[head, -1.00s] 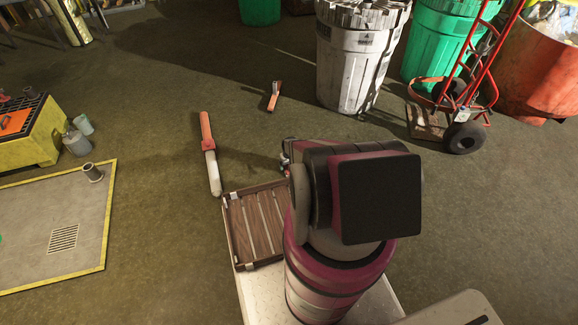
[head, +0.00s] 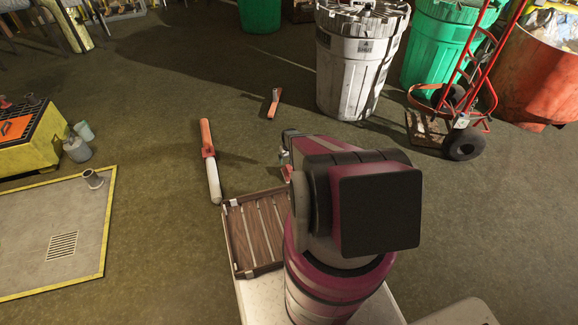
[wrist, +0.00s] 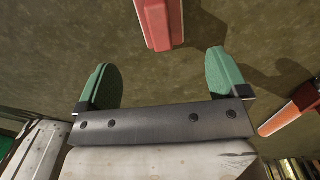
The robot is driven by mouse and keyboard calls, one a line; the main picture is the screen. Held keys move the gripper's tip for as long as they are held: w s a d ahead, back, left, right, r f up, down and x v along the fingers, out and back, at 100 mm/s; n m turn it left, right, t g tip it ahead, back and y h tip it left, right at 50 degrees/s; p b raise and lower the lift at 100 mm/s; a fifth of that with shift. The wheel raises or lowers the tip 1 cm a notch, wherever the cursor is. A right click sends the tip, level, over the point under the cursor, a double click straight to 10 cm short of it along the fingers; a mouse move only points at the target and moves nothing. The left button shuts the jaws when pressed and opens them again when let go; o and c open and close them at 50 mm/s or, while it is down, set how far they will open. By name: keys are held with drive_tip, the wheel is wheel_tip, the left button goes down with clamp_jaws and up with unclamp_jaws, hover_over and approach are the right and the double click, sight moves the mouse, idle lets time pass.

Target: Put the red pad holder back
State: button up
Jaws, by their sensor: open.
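A red piece, apparently the pad holder, shows at the top of the wrist view (wrist: 160,22), seen only in part. It lies on the floor beyond the gap between my fingers, not between them. In the head view a bit of red (head: 287,172) shows beside my arm, which hides the rest. My gripper (wrist: 158,60) is open and empty, its two green fingers apart above the floor. A dark slatted wooden tray (head: 226,235) sits left of my arm in the head view.
An orange-red handle with a white end (head: 208,160) lies left of my arm. A smaller orange piece (head: 273,104) lies farther off. A white bin (head: 350,70) and a red hand truck (head: 465,100) stand behind. Open floor lies left, toward a yellow-edged mat (head: 80,215).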

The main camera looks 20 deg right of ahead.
drive_tip(key=s+a+r, duration=0.4)
drive_tip(key=s+r, duration=0.3)
drive_tip(key=r, duration=0.7)
drive_tip(key=s+a+r, duration=0.5)
drive_tip(key=s+r, duration=0.3)
drive_tip(key=r, duration=0.6)
drive_tip(key=s+a+r, duration=0.4)
drive_tip(key=s+r, duration=0.4)
drive_tip(key=r, duration=0.6)
drive_tip(key=shift+s+a, duration=0.15)
drive_tip(key=shift+a, duration=0.25)
